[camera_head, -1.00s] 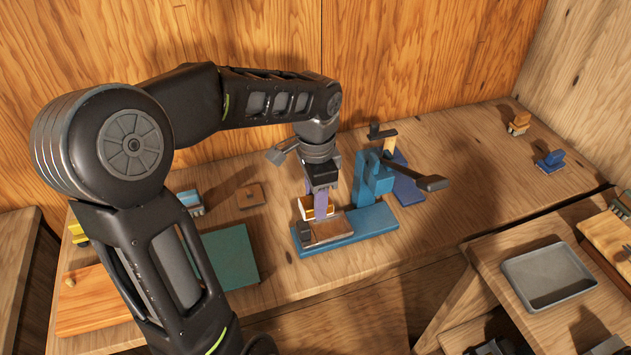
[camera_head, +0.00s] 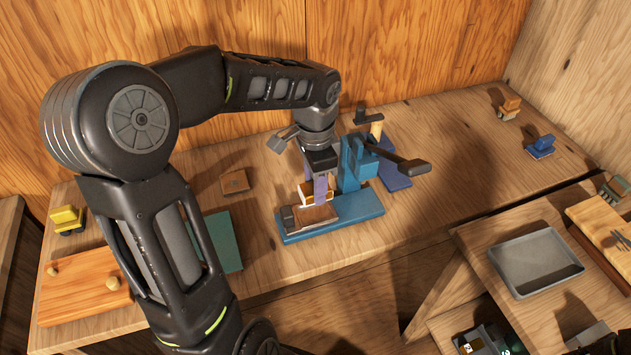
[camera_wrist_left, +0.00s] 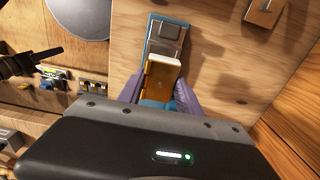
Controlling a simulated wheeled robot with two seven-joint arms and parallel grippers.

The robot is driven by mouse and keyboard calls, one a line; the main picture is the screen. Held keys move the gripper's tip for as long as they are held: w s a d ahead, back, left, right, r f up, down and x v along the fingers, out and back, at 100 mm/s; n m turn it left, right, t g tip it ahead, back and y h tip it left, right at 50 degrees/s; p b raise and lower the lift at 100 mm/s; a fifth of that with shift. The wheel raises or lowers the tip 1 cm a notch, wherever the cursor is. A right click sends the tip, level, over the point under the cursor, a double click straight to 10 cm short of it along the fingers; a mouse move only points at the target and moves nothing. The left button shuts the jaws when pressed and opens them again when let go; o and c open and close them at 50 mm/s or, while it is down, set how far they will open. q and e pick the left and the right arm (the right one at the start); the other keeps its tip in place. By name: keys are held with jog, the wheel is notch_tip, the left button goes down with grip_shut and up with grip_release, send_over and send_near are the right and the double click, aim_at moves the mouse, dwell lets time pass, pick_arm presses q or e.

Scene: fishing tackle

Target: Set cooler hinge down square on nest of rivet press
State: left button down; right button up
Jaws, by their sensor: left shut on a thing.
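The rivet press is blue, with a flat base (camera_head: 362,209), an upright post (camera_head: 354,160) and a dark-ended lever (camera_head: 412,166). A brownish plate (camera_head: 318,216), which looks like its nest, lies on the base's left part. My left gripper (camera_head: 320,190), with purple fingers, points down just behind this plate, left of the post. It is shut on an orange part with a white edge, taken to be the cooler hinge (camera_head: 306,194). In the left wrist view the hinge (camera_wrist_left: 162,80) sits between the fingers, its white edge toward the grey nest (camera_wrist_left: 168,38). I cannot tell whether they touch.
Another blue-based tool (camera_head: 395,178) stands behind the press. A small brown block (camera_head: 235,182), a green mat (camera_head: 222,240) and an orange board (camera_head: 85,288) lie to the left. A grey tray (camera_head: 537,262) is on the right bench.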

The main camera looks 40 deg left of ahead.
pick_arm(q)
jog(key=b, duration=0.3)
send_over(315, 213)
jog(key=shift+f, duration=2.3)
jog(key=shift+f+b, duration=0.55)
jog(key=shift+f, duration=0.4)
jog(key=c, duration=0.7)
grip_release()
notch_tip(315, 213, up, 8)
jog(key=shift+f, duration=0.1)
jog(key=shift+d, duration=0.1)
dwell(0.4)
